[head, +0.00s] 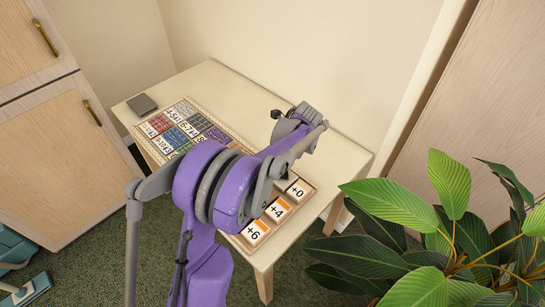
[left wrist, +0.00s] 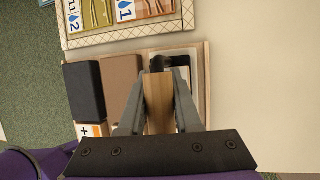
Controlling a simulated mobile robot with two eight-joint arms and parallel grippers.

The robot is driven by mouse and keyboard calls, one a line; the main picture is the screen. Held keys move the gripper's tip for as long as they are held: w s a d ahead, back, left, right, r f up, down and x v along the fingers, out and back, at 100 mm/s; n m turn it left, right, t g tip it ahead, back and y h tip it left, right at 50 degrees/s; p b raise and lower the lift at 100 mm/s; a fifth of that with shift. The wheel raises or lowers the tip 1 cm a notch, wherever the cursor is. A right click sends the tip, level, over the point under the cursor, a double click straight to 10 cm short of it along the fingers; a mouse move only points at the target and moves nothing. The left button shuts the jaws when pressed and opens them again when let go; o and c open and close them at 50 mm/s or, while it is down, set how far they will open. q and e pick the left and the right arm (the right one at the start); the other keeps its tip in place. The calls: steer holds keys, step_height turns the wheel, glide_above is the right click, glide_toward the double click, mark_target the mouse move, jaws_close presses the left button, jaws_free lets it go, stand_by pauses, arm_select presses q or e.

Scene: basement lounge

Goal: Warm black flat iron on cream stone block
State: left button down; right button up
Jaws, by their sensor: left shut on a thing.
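My left gripper (left wrist: 158,115) is shut on a wood-coloured piece (left wrist: 158,103), which looks like a handle. A black part (left wrist: 159,62) shows at its far end, probably the black flat iron. The held piece is over a shallow tray (left wrist: 203,52) holding a dark block (left wrist: 84,90) and a brown block (left wrist: 122,85). A pale patch (left wrist: 184,61) beside the held piece may be the cream stone block; I cannot tell whether the iron touches it. In the head view my arm hides the fingers and the held thing. My right gripper is not in view.
A pale wooden table (head: 335,150) carries a card board (head: 187,121), a small dark grey square (head: 142,104) and the tray with number cards (head: 277,209). A leafy plant (head: 440,240) stands at the right, close to the table. Wooden cabinets (head: 70,150) are at the left.

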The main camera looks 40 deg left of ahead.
arm_select(q)
steer(key=shift+d, duration=0.1)
stand_by(0.5)
steer(key=shift+r+p, duration=1.6)
steer(key=shift+r, duration=1.45)
steer(key=shift+f, duration=0.15)
